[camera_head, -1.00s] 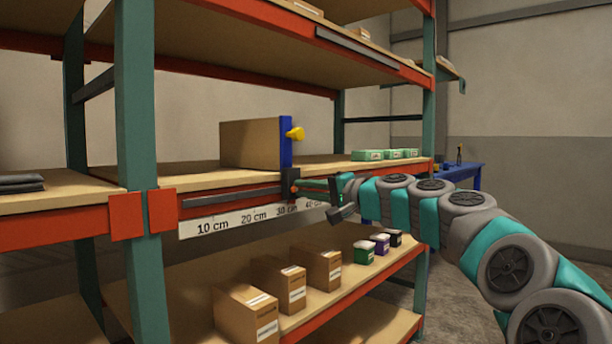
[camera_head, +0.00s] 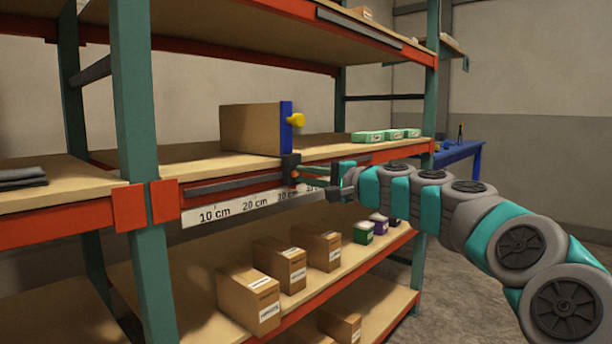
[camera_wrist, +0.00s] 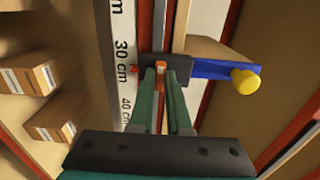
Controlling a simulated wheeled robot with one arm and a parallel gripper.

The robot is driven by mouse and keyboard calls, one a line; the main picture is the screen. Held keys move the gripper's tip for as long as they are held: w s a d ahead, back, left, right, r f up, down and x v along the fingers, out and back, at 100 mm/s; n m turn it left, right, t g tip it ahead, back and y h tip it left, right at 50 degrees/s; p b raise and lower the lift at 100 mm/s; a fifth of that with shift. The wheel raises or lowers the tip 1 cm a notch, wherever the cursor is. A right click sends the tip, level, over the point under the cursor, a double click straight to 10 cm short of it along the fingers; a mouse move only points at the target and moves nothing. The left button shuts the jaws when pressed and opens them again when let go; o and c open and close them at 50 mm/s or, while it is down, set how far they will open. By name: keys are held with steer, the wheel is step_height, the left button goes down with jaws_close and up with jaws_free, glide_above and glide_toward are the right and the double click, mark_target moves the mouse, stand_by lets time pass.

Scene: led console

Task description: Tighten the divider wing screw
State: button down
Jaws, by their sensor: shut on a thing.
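The divider is a brown panel (camera_head: 250,129) standing upright on the middle shelf. A blue post (camera_head: 286,128) with a yellow knob (camera_head: 296,120) is at its front edge; both also show in the wrist view, the post (camera_wrist: 212,69) and the knob (camera_wrist: 246,81). A black clamp (camera_head: 290,166) below the post sits on the front rail. My gripper (camera_wrist: 161,72) is at this clamp, its two green fingers closed on a small orange-tipped piece, seemingly the wing screw (camera_wrist: 160,66). The fingers partly hide the screw, so its turn angle is unclear.
A white scale (camera_head: 235,210) runs below the rail; the clamp is a little past 30 cm in the wrist view. Cartons (camera_head: 279,264) stand on the lower shelf. Green boxes (camera_head: 368,136) sit right of the divider. A red-and-teal upright (camera_head: 135,110) stands left.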

steer(key=c, duration=0.9)
jaws_free()
steer(key=shift+o, duration=0.2)
steer(key=shift+d, duration=0.15)
steer(key=v, duration=0.7)
steer(key=shift+s+d, duration=0.25)
steer(key=shift+a+f, duration=0.1)
steer(key=s+a+f+n+g+h, duration=0.2)
steer(key=s+a+f+n+g, duration=0.1)
steer(key=s+f, duration=0.6)
steer(key=s+a+f+n+g+h, duration=0.2)
steer(key=s+a+f+n+g, duration=0.2)
steer(key=s+f, duration=0.5)
steer(key=s+d+f+g+h, duration=0.2)
steer(key=s+d+f, duration=0.4)
steer(key=s, duration=0.3)
steer(key=s+d+f+g+h, duration=0.2)
steer(key=s+d+f+h, duration=0.2)
steer(key=s+d+f, duration=0.3)
steer(key=s+d+f+g+h, duration=0.1)
steer(key=s+d+f+h, duration=0.3)
steer(key=s, duration=0.8)
steer(key=d+f, duration=0.2)
steer(key=d, duration=0.1)
steer(key=shift+s+d+f+n+g, duration=0.15)
steer(key=shift+d+f+n+g, duration=0.25)
